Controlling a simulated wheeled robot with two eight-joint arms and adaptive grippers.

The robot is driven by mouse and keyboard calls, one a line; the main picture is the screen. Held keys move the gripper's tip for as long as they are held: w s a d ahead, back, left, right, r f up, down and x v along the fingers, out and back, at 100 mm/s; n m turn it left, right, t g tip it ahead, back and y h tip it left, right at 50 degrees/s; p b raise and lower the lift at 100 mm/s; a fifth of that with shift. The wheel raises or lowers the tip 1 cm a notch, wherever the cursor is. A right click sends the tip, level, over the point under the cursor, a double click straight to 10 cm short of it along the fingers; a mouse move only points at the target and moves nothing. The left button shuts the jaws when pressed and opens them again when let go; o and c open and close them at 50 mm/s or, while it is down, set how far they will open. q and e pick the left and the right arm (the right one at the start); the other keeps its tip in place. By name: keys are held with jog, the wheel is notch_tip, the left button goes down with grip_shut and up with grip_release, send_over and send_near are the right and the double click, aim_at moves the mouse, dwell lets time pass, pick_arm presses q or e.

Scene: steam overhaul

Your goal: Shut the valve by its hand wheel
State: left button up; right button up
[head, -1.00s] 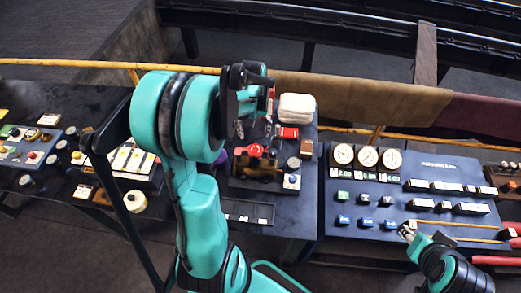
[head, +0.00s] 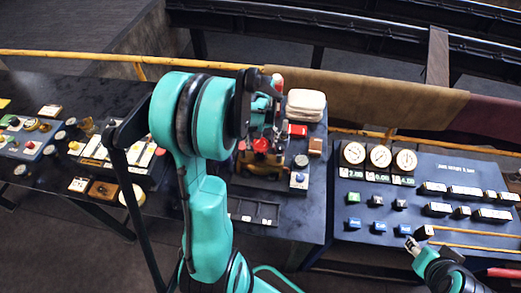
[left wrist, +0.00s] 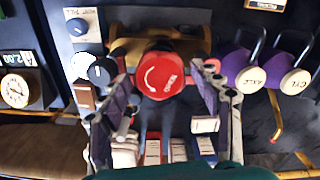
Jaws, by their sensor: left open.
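The valve's red hand wheel (head: 261,145) sits on a brass body (head: 262,163) on the dark bench. In the left wrist view the wheel (left wrist: 160,76) faces me, with a white curved arrow and lettering on its top. My left gripper (head: 263,128) is open at the wheel. Its two fingers (left wrist: 160,66) stand on either side of the wheel in the left wrist view, with gaps showing between them and the rim. My right gripper (head: 413,247) is empty at the lower right, over the gauge panel's front edge; its jaw opening is too small to judge.
A gauge panel (head: 427,229) lies to the right, with yellow rods.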

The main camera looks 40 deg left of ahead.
pick_arm(q)
jog(key=shift+c, duration=0.3)
jog(key=c, duration=1)
jog(key=m, duration=0.2)
jog(key=shift+f+m+b, duration=0.1)
jog(key=shift+m+b, duration=0.25)
jog(key=shift+m, duration=1.45)
jog(key=m+b, duration=0.1)
jog(key=m, duration=0.2)
jog(key=shift+m, duration=1.3)
